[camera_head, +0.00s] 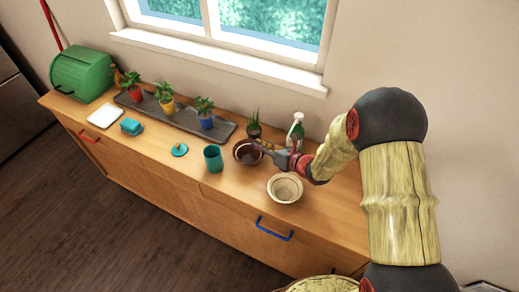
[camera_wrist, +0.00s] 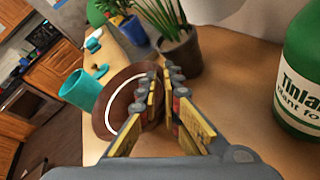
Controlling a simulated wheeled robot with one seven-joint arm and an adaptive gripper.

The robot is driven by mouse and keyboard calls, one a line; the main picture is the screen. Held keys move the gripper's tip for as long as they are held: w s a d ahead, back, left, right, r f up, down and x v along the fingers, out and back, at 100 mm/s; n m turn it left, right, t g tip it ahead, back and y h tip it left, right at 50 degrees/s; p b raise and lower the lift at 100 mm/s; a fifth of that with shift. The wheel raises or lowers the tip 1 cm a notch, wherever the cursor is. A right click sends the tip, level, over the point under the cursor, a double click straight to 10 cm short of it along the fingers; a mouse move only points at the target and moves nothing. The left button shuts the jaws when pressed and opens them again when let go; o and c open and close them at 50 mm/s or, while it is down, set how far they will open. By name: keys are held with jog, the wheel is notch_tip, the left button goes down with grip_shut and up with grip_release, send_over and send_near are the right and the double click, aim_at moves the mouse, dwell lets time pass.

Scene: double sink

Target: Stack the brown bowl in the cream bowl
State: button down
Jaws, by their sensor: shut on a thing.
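The brown bowl (camera_head: 246,153) is on the wooden counter, in front of a small potted plant. In the wrist view the brown bowl (camera_wrist: 112,102) shows at left of centre, with my gripper (camera_wrist: 163,85) closed over its right rim. In the head view my gripper (camera_head: 264,147) reaches the bowl from the right. Whether the bowl touches the counter or is slightly raised I cannot tell. The cream bowl (camera_head: 285,188) stands upright on the counter, to the right and nearer the front edge; it looks empty and is out of the wrist view.
A teal cup (camera_head: 213,158) stands just left of the brown bowl. A green-and-white spray bottle (camera_head: 295,132) and a potted plant (camera_head: 254,126) stand behind. A grey tray (camera_head: 178,117) with several potted plants lies at the back.

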jog(key=shift+f, duration=0.4)
jog(key=shift+f, duration=0.15)
jog(key=c, duration=2)
grip_release()
